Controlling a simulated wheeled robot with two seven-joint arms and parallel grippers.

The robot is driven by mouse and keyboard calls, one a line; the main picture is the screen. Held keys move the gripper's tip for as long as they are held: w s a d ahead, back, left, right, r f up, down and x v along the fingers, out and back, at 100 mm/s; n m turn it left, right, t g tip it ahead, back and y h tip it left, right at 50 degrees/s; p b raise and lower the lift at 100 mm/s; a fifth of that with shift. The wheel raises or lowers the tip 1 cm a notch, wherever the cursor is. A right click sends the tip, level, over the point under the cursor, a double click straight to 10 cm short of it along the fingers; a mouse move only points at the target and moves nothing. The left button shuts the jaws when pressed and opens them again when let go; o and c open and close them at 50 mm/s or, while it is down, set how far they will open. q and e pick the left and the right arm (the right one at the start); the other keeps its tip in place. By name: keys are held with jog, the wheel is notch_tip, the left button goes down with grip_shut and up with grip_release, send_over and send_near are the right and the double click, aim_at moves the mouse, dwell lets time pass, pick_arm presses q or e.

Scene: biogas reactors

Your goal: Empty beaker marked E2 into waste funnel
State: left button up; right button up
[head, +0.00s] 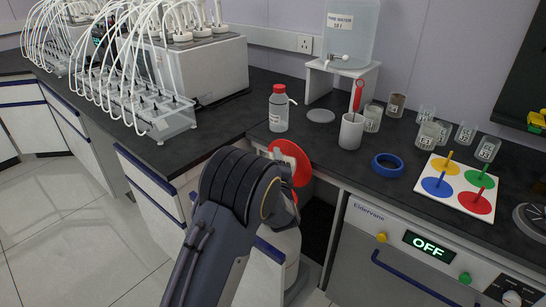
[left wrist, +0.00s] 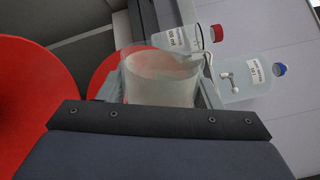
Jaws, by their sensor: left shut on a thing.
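My left gripper (left wrist: 165,92) is shut on a clear glass beaker (left wrist: 160,85), which fills the space between its fingers in the left wrist view. No E2 mark can be read on it. The left wrist view is rolled strongly, and the exact tilt of the beaker is hard to tell. The red waste funnel (head: 298,162) is at the counter's front edge in the head view, partly hidden by my left gripper (head: 283,187). Red surfaces of the funnel (left wrist: 25,85) lie beside and behind the beaker in the left wrist view. The beaker is hidden in the head view. My right gripper is not in view.
A white cup (head: 351,131), a blue ring (head: 387,165) and several beakers (head: 428,135) stand to the right. A water tank (head: 350,35) is at the back on a stand. Tubed reactors (head: 150,115) stand at left.

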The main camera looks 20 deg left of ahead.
pick_arm(q)
jog(key=m+p, duration=0.2)
jog(key=r+m+p, duration=0.1)
jog(key=m+p, duration=0.1)
jog(key=p, duration=0.1)
jog(key=shift+m, duration=0.4)
jog(key=m+p, duration=0.2)
jog(key=m, duration=0.1)
jog(key=shift+r+t, duration=0.3)
jog(key=m+p, duration=0.2)
jog(key=m, duration=0.1)
jog(key=shift+d+r+m, duration=0.1)
jog(key=shift+r+m, duration=0.05)
jog(key=shift+m, duration=0.15)
jog(key=shift+r+m+h, duration=0.1)
jog(key=shift+m+h, duration=0.3)
jog(key=shift+m, duration=1.2)
